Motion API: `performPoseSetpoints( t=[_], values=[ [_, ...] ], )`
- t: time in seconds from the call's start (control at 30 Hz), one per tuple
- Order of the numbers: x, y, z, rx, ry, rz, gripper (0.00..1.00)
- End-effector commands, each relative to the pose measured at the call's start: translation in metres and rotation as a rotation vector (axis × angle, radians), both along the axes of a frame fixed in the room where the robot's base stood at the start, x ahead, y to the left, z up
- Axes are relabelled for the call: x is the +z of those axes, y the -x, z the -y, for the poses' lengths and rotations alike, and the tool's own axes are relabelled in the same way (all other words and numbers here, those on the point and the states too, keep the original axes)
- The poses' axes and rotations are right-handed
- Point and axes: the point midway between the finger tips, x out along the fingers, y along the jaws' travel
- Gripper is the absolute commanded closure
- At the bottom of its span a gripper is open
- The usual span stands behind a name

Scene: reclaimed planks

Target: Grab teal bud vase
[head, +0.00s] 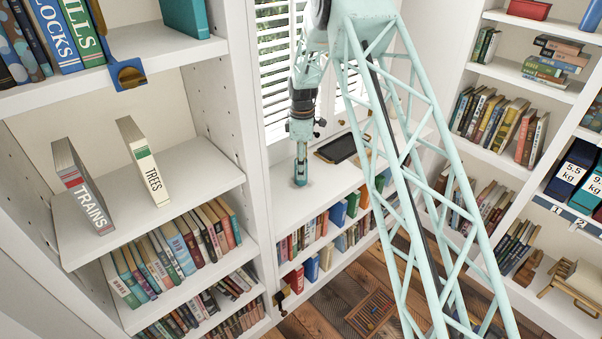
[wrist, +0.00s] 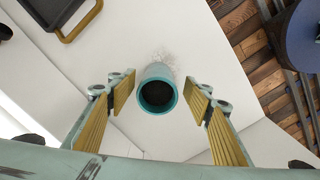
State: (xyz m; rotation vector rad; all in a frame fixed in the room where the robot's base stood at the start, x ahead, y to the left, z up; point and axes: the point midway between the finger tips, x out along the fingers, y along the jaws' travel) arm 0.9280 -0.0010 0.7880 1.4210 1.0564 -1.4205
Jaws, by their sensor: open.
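The teal bud vase (wrist: 157,71) stands on the white shelf top in the wrist view, its round mouth dark inside and facing the camera. My gripper (wrist: 161,88) is open, with a yellow-padded finger on each side of the vase and a visible gap on both sides. In the head view my gripper (head: 300,162) points down at the white surface by the window. There the vase is hard to tell apart from the teal fingers.
A dark tray (head: 336,149) with a yellowish rim lies on the same surface to the right, and also shows in the wrist view (wrist: 44,33). The left bookcase (head: 215,150) stands close to my gripper. Books fill the shelves below the surface.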

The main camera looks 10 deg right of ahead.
Motion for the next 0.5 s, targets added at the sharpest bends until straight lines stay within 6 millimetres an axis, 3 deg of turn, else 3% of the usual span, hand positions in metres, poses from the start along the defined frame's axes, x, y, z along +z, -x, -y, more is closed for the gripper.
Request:
performPoseSetpoints(
  t=[0.5],
  values=[
    [-0.046,-0.002,0.001,0.0,0.0,-0.001,0.54]
  ],
)
